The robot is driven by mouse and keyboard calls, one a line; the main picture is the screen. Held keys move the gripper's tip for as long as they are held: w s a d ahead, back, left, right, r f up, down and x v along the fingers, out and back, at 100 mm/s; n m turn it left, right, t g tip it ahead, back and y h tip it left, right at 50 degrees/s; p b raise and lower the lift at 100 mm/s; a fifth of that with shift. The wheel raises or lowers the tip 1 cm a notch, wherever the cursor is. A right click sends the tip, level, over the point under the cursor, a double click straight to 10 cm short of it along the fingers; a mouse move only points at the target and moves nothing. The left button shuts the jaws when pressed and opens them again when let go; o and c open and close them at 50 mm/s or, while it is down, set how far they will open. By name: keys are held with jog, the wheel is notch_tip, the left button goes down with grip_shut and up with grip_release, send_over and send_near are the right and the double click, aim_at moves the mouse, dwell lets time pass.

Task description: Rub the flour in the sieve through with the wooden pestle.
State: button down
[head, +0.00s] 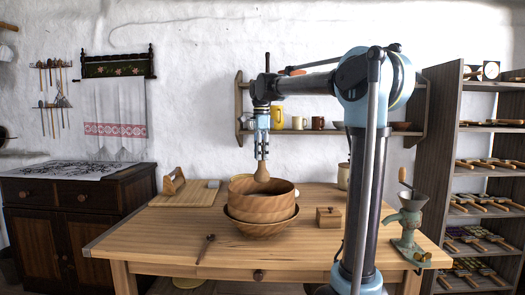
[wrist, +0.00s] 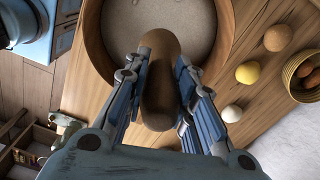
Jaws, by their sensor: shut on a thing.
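My gripper (head: 262,155) is shut on the wooden pestle (head: 262,173), which hangs upright with its thick end down. The round wooden sieve (head: 263,208) sits in a wider wooden bowl (head: 258,230) on the table. In the head view the pestle's thick end is at the sieve's open top. In the wrist view the pestle (wrist: 158,90) lies between both fingers, its end overlapping pale flour (wrist: 195,18) inside the sieve's rim (wrist: 232,35). I cannot tell whether the pestle touches the flour. The bowl hides the sieve's bottom.
On the table (head: 150,232) are a small wooden box (head: 329,218), a hand grinder (head: 409,222), a thin wooden tool (head: 205,250) and a board (head: 190,196). The table's front left is mostly clear.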

aim_at(261, 170)
jog(key=shift+f, duration=4.85)
jog(key=shift+a, duration=0.1)
